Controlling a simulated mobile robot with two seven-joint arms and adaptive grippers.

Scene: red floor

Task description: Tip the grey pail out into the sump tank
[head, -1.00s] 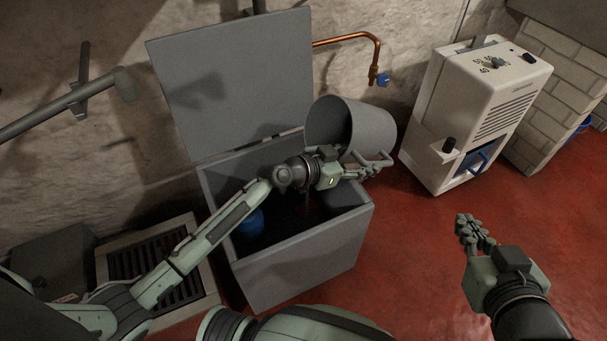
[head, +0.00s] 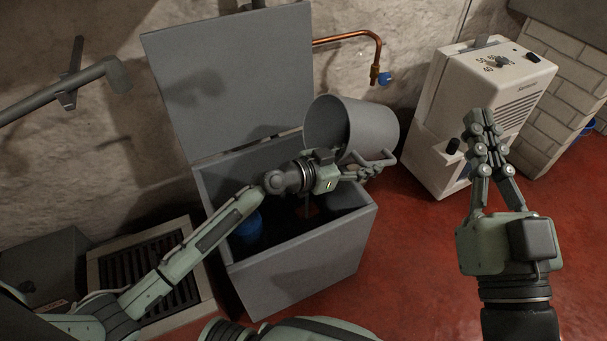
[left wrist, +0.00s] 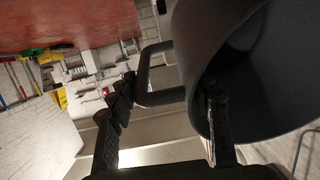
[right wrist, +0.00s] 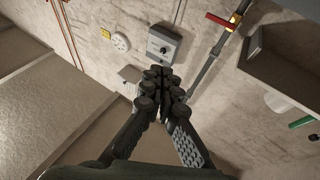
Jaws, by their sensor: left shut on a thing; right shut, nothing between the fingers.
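The grey pail (head: 372,126) is tipped onto its side above the right rear part of the open sump tank (head: 300,265), its mouth facing left. My left gripper (head: 366,172) is shut on the pail at its handle side. The left wrist view shows the pail (left wrist: 190,60) close up, with the looped handle between the fingers (left wrist: 165,110) and one finger at the rim. The exact contact is hard to see. The pail's inside is dark and I cannot tell its contents. My right gripper (head: 482,125) is shut and empty, apart from the pail; its closed fingers (right wrist: 160,85) fill the right wrist view's middle.
The tank's raised lid (head: 235,80) stands behind it. A blue object (head: 249,226) sits inside the tank. A copper pipe (head: 350,37) comes out behind the pail. A white machine (head: 480,85) stands at right. A floor grate (head: 140,270) lies at left. Red floor is clear right of the tank.

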